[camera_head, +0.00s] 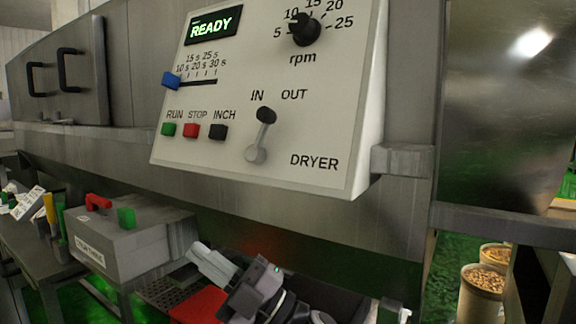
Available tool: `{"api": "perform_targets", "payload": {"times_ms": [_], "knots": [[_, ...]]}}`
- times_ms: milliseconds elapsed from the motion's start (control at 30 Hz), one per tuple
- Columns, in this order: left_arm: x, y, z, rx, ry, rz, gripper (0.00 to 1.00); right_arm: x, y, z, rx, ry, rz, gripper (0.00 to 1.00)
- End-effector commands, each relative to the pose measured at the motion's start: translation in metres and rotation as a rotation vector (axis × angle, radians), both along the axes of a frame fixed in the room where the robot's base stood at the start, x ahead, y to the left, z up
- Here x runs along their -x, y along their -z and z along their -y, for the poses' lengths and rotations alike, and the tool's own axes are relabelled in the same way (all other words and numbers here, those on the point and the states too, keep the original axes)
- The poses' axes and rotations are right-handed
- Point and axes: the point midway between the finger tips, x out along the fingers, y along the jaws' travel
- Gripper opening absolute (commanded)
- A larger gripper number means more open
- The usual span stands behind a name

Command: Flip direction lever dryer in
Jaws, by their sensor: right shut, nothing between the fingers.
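The dryer's direction lever (261,133) is on the lower middle of a pale control panel (225,112). It has a dark knob on a light stem rising from a round pivot. The knob sits just below the gap between the words IN and OUT, a little nearer IN. I cannot tell for sure which side it is set to. My right gripper (198,255) is shut and empty, low in the view, below and left of the lever and well apart from it. The left gripper is not in view.
The panel also carries a READY display (212,25), a blue slider (171,81), a green RUN button (168,129), a red STOP button (191,130), a black INCH button (218,132) and an rpm dial (304,30). A grey box (130,240) stands left of my gripper.

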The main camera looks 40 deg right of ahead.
Motion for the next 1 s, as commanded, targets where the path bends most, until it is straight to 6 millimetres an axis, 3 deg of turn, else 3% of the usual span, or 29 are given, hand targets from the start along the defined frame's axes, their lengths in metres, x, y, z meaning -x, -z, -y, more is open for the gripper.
{"api": "perform_targets", "payload": {"times_ms": [100,300,500,633,833,1000], "knots": [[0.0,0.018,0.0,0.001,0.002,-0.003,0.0,0.017,-0.049,-0.013,0.156,-0.034,0.245,0.0],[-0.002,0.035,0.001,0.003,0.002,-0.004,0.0,0.056,-0.108,-0.031,0.435,-0.047,0.593,0.0],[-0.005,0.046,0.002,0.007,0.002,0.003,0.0,0.091,-0.142,-0.039,0.731,-0.006,0.861,0.0],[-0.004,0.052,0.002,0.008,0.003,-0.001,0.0,0.103,-0.154,-0.036,0.927,0.034,0.97,0.0],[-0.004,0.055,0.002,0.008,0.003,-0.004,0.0,0.109,-0.175,-0.006,1.331,0.141,1.043,0.0],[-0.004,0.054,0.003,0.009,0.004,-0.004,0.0,0.11,-0.199,0.053,1.685,0.278,0.938,0.0]]}}
